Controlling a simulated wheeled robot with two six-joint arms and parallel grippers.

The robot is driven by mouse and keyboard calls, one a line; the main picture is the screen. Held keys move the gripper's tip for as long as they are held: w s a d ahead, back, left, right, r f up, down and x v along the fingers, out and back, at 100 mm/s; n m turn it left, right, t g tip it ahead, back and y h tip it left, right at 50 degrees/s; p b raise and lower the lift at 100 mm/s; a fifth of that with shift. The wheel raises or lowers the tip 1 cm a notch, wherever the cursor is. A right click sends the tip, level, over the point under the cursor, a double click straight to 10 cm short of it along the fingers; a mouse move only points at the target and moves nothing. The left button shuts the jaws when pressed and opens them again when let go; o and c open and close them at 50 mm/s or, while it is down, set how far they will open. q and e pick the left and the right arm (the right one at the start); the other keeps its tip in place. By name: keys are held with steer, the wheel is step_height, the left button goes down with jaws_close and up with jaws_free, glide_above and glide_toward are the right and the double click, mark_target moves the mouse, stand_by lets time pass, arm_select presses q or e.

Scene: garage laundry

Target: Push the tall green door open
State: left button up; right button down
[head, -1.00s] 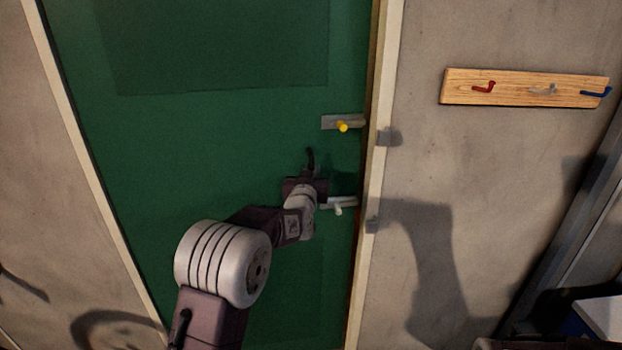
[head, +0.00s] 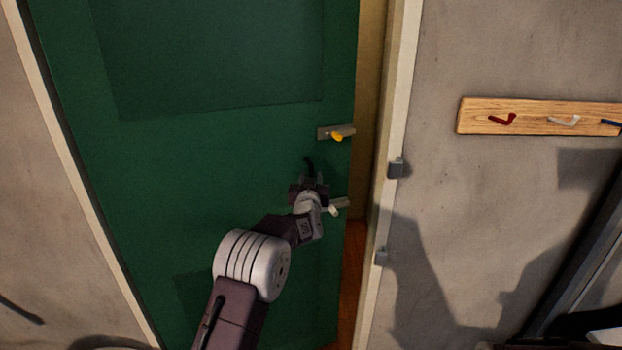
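The tall green door (head: 200,150) fills the middle of the head view. It stands partly open, with a gap along its right edge showing a wooden floor (head: 352,265) beyond. An upper bolt with a yellow knob (head: 338,134) and a lower bolt with a white knob (head: 335,207) sit near that edge. My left gripper (head: 312,172) is up against the door face between the two bolts, holding nothing that I can see. Its fingers are small and dark, and I cannot tell whether they are apart. My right gripper is not in view.
A pale door frame post (head: 388,180) with two grey catches (head: 397,168) stands right of the gap. A wooden rack (head: 540,117) with coloured hooks hangs on the grey wall. The left frame post (head: 75,180) borders the door.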

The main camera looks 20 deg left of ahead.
arm_select(q)
steer(key=shift+w+a+f, duration=0.15)
steer(key=shift+w+f, duration=0.1)
steer(key=shift+s, duration=0.3)
steer(key=b+v, duration=0.2)
steer(key=v, duration=0.6)
steer(key=shift+s, duration=0.25)
